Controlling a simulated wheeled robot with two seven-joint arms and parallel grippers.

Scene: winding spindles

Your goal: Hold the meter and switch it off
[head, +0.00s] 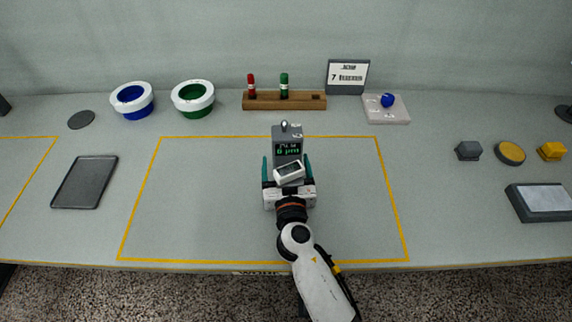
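The meter (287,133) is a dark grey box with a lit screen showing green characters and a small round metallic part on top. The gripper body hides the meter's lower end. My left gripper is not in view.
Behind stand a wooden rack (310,101) with a red and a green spindle, two white rings (193,85), a sign (347,75) and a pale block with a blue ball (388,100). A dark tray (84,184) lies left. The outlined area is otherwise clear.

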